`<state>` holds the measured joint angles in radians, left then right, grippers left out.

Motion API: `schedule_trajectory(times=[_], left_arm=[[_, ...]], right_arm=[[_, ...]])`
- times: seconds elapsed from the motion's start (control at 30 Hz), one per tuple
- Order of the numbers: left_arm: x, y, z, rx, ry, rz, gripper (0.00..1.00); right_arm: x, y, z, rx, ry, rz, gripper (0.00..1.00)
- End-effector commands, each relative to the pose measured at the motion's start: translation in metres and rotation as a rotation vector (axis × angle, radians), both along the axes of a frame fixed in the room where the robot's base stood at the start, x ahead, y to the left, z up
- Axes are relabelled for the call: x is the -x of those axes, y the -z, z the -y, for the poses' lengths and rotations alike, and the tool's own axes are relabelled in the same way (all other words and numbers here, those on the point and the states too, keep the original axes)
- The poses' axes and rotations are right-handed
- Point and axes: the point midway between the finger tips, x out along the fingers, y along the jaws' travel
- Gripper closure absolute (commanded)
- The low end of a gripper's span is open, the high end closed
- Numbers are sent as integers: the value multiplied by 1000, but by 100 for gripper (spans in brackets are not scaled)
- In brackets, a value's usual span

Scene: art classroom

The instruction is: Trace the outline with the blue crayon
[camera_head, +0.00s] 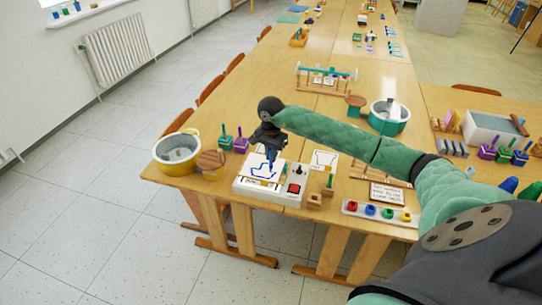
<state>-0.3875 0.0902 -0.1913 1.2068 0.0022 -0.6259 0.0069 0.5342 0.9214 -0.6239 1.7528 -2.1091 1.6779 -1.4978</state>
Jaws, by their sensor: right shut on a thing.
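My right gripper (269,148) reaches in from the right and points down over the white box (246,190) near the table's front edge. It is shut on the blue crayon (271,158), which shows only as a small dark blue piece below the fingers. The crayon's tip is at or just above the paper on the box; contact is too small to tell. Blue lines of an outline (262,175) show on that paper, partly hidden by the gripper.
A red switch (293,188) sits on the box's right side. A yellow pot (177,153) stands left at the table corner. A tray of coloured pieces (380,212) and a written sign (387,193) lie right. Wooden blocks (314,200) stand close beside the box.

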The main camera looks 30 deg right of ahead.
Motion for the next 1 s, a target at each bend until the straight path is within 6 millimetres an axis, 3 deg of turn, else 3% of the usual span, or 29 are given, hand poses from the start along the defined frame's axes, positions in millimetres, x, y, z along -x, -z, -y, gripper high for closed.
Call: schedule_trajectory(times=[0.53, 1.0], left_arm=[[0, -3, 0, 0, 0, 0, 60], [0, -3, 0, 0, 0, 0, 60]], right_arm=[[0, -34, 0, 0, 0, 0, 100], [0, -36, 0, 0, 0, 0, 100]])
